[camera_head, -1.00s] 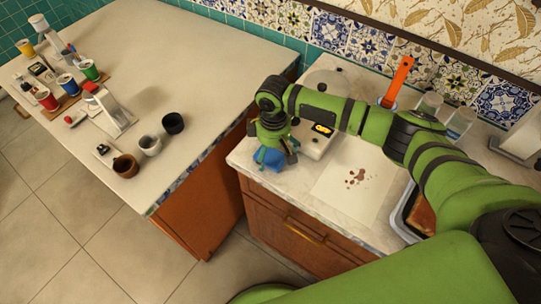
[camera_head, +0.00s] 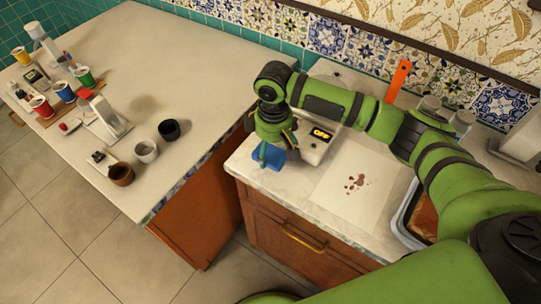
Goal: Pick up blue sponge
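The blue sponge (camera_head: 270,158) is at the front left corner of the right-hand counter in the head view, partly covered by my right gripper (camera_head: 277,154). My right arm comes in from the right and points this gripper down at the sponge. One finger crosses the front of the sponge and the other is at its right side. I cannot tell whether the fingers press on the sponge, or whether it touches the counter. My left gripper is not in view.
A white device with a dark display (camera_head: 317,144) stands close right of the gripper. A stained white sheet (camera_head: 345,200) lies on the counter (camera_head: 292,190), near a tray (camera_head: 401,222). Cups, including a brown one (camera_head: 121,174), stand on the left counter (camera_head: 165,75), across a gap.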

